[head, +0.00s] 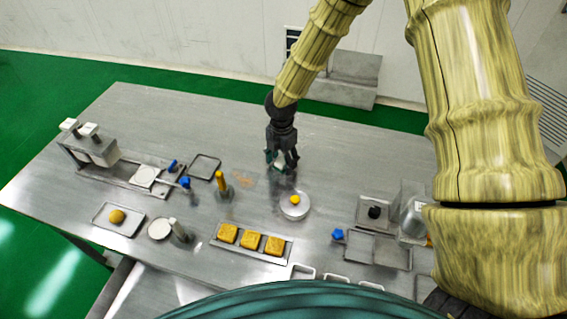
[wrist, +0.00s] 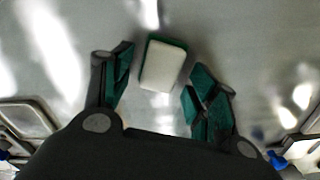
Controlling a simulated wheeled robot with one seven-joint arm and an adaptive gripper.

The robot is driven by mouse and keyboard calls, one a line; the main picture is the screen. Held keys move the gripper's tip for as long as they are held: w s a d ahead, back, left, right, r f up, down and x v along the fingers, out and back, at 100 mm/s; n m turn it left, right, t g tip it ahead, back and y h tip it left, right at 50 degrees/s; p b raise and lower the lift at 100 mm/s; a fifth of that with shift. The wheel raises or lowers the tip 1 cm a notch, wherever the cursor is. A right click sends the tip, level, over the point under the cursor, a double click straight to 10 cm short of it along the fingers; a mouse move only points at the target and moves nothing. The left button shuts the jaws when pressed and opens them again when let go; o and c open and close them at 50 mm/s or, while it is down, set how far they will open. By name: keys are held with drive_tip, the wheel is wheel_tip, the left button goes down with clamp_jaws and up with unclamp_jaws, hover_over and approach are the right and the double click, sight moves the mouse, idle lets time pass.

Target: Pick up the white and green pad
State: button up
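The white and green pad (wrist: 163,66) shows in the wrist view as a white block with a green edge along its top and side. It lies slightly tilted between the two green-tipped fingers of my gripper (wrist: 161,72), with a gap on either side. The fingers are spread open and not touching it. In the head view my gripper (head: 282,163) points down over the back middle of the table, and a small pale patch of the pad (head: 280,161) shows between the fingers. Whether the pad lies on the table surface is hard to tell there.
The grey metal table (head: 330,150) is clear behind my gripper. In front stands a round white dish with a yellow piece (head: 294,205). A tray (head: 217,243) holds yellow blocks. A yellow-topped tool (head: 221,183) stands to the left, and a machine (head: 412,213) at right.

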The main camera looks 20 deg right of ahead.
sight(281, 162)
drive_tip(key=c, duration=1)
drive_tip(key=shift+o, duration=0.2)
drive_tip(key=shift+r, duration=0.1)
wheel_tip(281, 162, up, 10)
drive_tip(key=b, duration=0.2)
drive_tip(key=o, duration=0.3)
drive_tip(key=shift+c, duration=1)
